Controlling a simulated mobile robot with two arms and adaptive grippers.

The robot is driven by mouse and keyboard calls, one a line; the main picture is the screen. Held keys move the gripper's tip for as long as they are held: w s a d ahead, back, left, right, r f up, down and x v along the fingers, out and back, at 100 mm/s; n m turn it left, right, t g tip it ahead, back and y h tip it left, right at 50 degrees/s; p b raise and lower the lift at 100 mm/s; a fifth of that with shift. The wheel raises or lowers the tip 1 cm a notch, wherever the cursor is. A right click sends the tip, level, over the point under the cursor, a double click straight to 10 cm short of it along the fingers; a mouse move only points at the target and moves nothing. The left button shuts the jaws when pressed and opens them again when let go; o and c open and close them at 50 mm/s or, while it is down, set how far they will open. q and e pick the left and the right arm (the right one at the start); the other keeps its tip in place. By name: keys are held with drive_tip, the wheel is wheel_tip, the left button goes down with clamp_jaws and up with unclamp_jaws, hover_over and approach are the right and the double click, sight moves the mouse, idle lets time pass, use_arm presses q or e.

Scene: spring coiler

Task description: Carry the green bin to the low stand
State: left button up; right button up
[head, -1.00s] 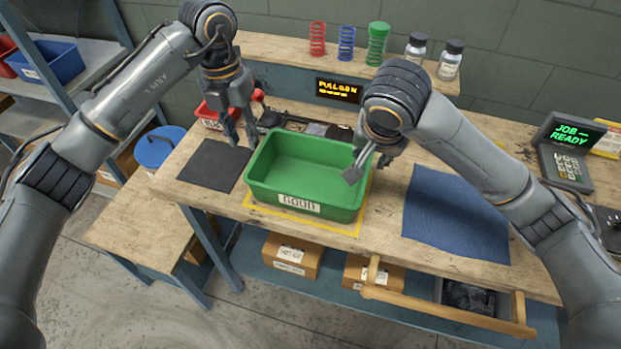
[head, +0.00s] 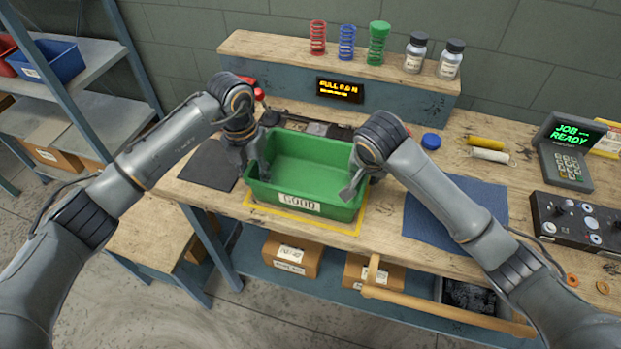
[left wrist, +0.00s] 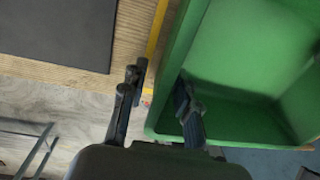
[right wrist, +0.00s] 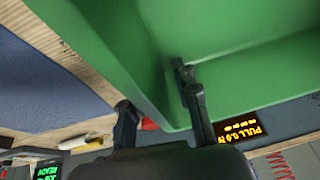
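The green bin (head: 313,165), labelled GOOD, sits upright on the workbench inside a yellow outline. My left gripper (head: 254,168) is at the bin's left wall. In the left wrist view its fingers (left wrist: 159,82) are apart, one outside the wall and one inside. My right gripper (head: 352,188) is at the bin's right wall. In the right wrist view its fingers (right wrist: 155,92) also straddle the wall, with a gap showing. A low wooden-topped stand (head: 150,232) is at the lower left, beside the workbench, partly hidden by my left arm.
A dark mat (head: 207,166) lies left of the bin and a blue mat (head: 425,215) right of it. A raised shelf (head: 270,52) with springs and bottles is behind. A wooden rail (head: 440,308) juts out in front. A shelf rack (head: 100,75) stands at left.

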sight(253, 165)
use_arm(q)
drive_tip(key=shift+c, duration=0.2)
use_arm(e)
drive_tip(key=shift+c, duration=0.2)
use_arm(q)
clamp_jaws()
use_arm(e)
clamp_jaws()
use_arm(q)
drive_tip(key=shift+r, duration=0.15)
use_arm(e)
drive_tip(key=shift+r, duration=0.15)
